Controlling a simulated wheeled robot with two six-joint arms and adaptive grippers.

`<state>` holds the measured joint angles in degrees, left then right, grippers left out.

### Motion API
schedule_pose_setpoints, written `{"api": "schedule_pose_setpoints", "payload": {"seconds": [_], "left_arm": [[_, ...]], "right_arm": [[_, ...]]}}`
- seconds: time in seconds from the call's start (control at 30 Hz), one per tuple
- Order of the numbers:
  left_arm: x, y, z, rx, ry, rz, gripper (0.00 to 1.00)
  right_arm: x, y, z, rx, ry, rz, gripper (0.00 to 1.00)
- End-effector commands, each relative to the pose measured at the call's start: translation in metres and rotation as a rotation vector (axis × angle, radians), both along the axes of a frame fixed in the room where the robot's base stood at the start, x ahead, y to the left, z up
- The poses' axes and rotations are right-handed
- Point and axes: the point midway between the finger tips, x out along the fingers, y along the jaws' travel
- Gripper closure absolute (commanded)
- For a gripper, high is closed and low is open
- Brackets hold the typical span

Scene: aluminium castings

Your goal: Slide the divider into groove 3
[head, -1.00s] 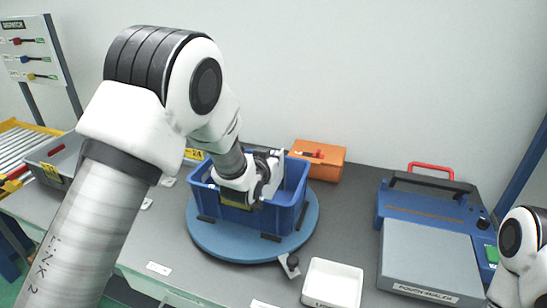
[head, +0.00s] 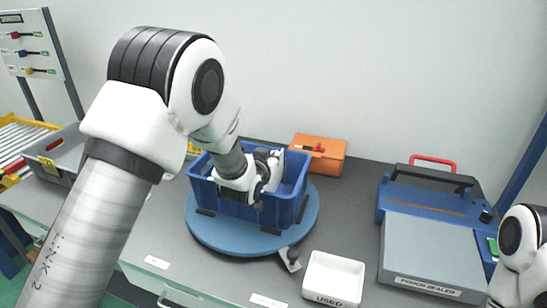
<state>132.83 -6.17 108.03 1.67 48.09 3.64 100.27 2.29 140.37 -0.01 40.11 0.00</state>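A blue crate (head: 284,214) stands on a round blue turntable (head: 215,237) on the grey table. My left arm reaches over the crate's near left wall, and my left gripper (head: 268,168) is at the crate's opening. A pale, upright panel (head: 279,163), which looks like the divider, shows right beside the gripper, its lower part hidden in the crate. The fingertips are hidden, so I cannot tell whether they grip it. The grooves and their numbers cannot be seen. Only a link of my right arm shows at the right edge; its gripper is out of view.
An orange box (head: 330,158) stands behind the crate. A white tray (head: 332,279) is in front to the right. A pouch sealer (head: 430,255) takes up the table's right side. A grey bin (head: 62,157) stands at the left. A small dark-knobbed fitting (head: 290,258) is at the turntable's front edge.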

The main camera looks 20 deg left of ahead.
Motion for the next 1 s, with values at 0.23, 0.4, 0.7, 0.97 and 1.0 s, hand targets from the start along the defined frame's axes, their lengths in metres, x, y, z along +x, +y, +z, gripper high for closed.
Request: {"api": "schedule_pose_setpoints", "payload": {"seconds": [0.23, 0.4, 0.7, 0.97, 1.0], "left_arm": [[0.000, 0.000, -0.007, 0.000, 0.000, 0.000, 1.00], [0.000, 0.000, -0.011, 0.000, -0.001, 0.000, 1.00], [0.000, 0.000, -0.019, 0.000, -0.001, 0.000, 1.00], [0.000, 0.000, -0.019, 0.000, 0.001, 0.000, 0.65], [0.000, 0.000, -0.019, -0.001, 0.001, 0.000, 0.65]], "right_arm": [[0.000, 0.000, -0.006, 0.000, 0.000, 0.000, 0.60], [0.000, 0.000, -0.009, 0.000, 0.000, 0.000, 0.60], [0.000, 0.000, -0.015, 0.000, 0.000, 0.000, 0.60], [0.000, 0.000, -0.014, 0.000, 0.000, 0.000, 0.60], [0.000, 0.000, -0.014, 0.000, 0.000, 0.000, 0.60]]}}
